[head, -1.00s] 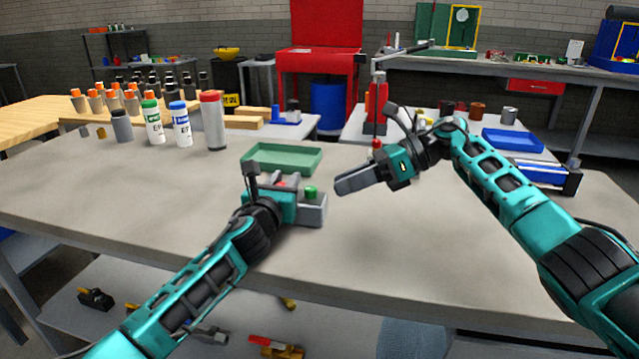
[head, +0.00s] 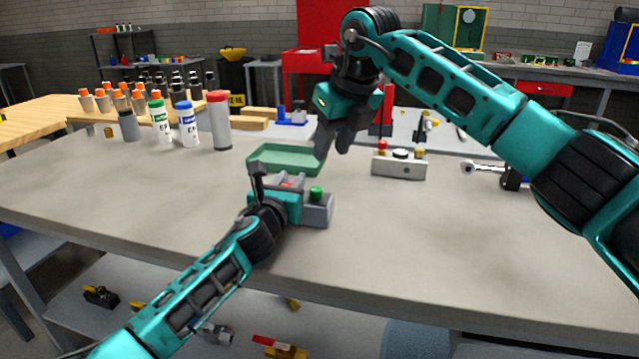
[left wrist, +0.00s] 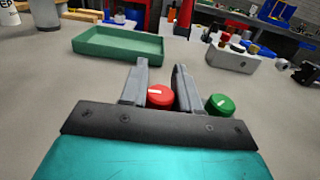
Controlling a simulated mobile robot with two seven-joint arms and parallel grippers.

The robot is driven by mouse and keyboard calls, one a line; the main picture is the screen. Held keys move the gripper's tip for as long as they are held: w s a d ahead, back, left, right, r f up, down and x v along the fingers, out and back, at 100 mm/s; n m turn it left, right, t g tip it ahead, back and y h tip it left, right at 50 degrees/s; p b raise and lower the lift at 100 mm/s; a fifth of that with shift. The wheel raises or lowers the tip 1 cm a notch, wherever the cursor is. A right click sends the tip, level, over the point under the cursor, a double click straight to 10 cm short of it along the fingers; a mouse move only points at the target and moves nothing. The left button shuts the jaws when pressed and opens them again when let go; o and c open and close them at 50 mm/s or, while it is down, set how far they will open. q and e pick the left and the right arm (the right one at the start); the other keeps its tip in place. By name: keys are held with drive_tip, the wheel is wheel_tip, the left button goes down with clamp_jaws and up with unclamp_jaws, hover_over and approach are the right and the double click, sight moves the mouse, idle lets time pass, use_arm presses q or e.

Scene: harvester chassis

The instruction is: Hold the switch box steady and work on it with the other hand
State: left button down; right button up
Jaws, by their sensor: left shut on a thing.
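The switch box (head: 317,212) is a small grey box on the near table, with a green button (head: 316,193) and a red button (head: 286,184) on top. My left gripper (head: 290,196) is shut on it from the left. In the left wrist view its two fingers stand on either side of the red button (left wrist: 160,96), with the green button (left wrist: 220,104) just outside the right finger. The box body is mostly hidden there. My right gripper (head: 334,142) points down above and behind the switch box, apart from it; its finger gap is unclear.
A green tray (head: 283,169) lies behind the switch box. A second grey box (head: 398,168) with red, black and yellow tops stands to the right. Bottles (head: 220,120) stand at the back left. A metal tool (head: 485,168) lies right. The table front is clear.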

sight(318, 189)
drive_tip(key=x, duration=1)
drive_tip(key=shift+f, duration=0.3)
drive_tip(key=shift+c, duration=0.5)
clamp_jaws()
